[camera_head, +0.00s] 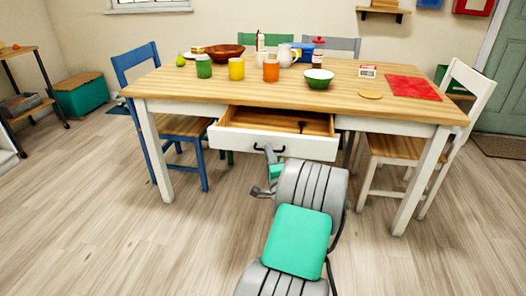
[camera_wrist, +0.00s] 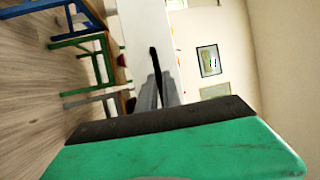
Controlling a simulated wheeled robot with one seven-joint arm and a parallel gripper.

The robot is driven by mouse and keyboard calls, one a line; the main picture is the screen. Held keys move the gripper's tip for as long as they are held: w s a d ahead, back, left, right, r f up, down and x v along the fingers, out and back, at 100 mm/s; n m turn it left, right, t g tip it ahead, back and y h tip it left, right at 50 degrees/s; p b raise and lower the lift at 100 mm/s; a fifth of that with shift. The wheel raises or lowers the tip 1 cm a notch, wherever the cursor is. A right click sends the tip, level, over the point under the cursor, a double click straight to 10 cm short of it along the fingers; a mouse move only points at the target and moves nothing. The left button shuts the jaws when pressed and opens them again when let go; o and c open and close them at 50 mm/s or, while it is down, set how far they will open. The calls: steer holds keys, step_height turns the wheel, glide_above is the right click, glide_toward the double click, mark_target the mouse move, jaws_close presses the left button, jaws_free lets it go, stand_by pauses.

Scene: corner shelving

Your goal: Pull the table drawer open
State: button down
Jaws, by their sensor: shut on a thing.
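The wooden table (camera_head: 210,90) has a drawer (camera_head: 308,148) with a white front in its near side. The drawer stands part-way out, with its wooden inside showing from above. A dark handle (camera_head: 279,153) is on the drawer front. My gripper (camera_head: 270,154) is at the handle and shut on it. In the wrist view, my gripper's fingers (camera_wrist: 160,92) close around the black handle (camera_wrist: 154,60), in front of the white drawer front (camera_wrist: 138,25). The part of the handle between the fingers is hidden.
A blue chair (camera_head: 140,65) stands at the left and a white chair (camera_head: 470,90) at the right. Cups, bowls and a red mat (camera_head: 412,88) are on the tabletop. The floor in front of the table is clear apart from my arm.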

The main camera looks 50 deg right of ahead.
steer(key=shift+s+a, duration=0.3)
steer(key=shift+a, duration=0.25)
steer(key=c, duration=1.5)
jaws_free()
steer(key=shift+c, duration=0.2)
steer(key=b+v, duration=0.1)
steer(key=v, duration=0.6)
steer(key=shift+s+a, duration=0.2)
steer(key=shift+s, duration=0.1)
